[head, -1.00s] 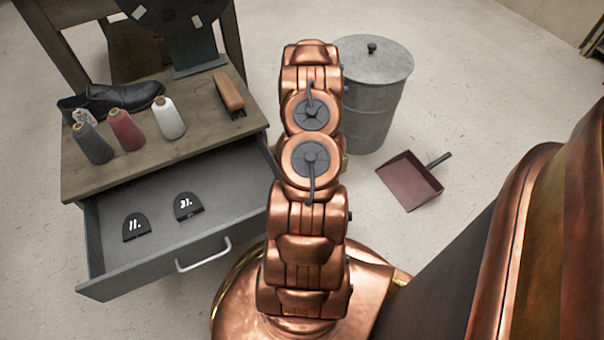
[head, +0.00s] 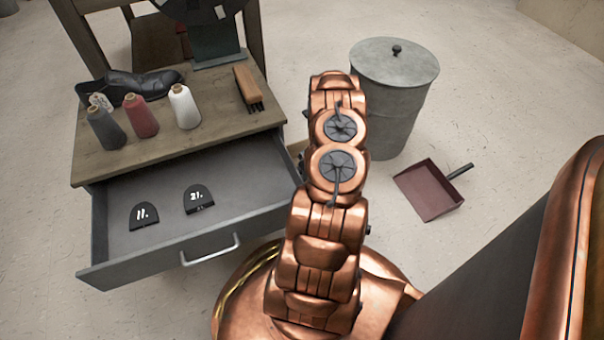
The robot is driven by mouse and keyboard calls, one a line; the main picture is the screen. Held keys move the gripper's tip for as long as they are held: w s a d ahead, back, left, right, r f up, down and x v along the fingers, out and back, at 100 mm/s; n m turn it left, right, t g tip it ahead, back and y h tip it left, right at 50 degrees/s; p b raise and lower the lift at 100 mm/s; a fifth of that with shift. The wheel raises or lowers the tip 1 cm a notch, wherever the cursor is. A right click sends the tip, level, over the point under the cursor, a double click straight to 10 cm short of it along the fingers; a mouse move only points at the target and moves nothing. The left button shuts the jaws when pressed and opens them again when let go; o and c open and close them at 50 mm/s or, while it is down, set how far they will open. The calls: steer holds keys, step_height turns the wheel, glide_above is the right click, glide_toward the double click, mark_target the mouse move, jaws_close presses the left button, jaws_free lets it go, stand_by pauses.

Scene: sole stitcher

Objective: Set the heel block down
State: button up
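Two black heel blocks with rounded tops lie flat in the open grey drawer (head: 120,246). The left heel block (head: 144,216) has a white mark that looks like 11. The right heel block (head: 198,199) has a white mark that looks like 21 or 31. They lie apart, with bare drawer floor around them. My copper arm stands upright to the right of the drawer. My gripper is not visible, so I cannot tell whether it holds anything.
A metal bin (head: 392,100) and dustpan (head: 428,190) stand right of my arm.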

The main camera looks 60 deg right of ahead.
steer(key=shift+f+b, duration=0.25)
steer(key=shift+b, duration=0.05)
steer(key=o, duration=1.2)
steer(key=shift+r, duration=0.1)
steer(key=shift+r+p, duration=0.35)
steer(key=shift+p, duration=0.2)
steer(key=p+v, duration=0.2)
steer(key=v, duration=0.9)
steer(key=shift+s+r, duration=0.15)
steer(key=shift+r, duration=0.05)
steer(key=shift+p, duration=0.35)
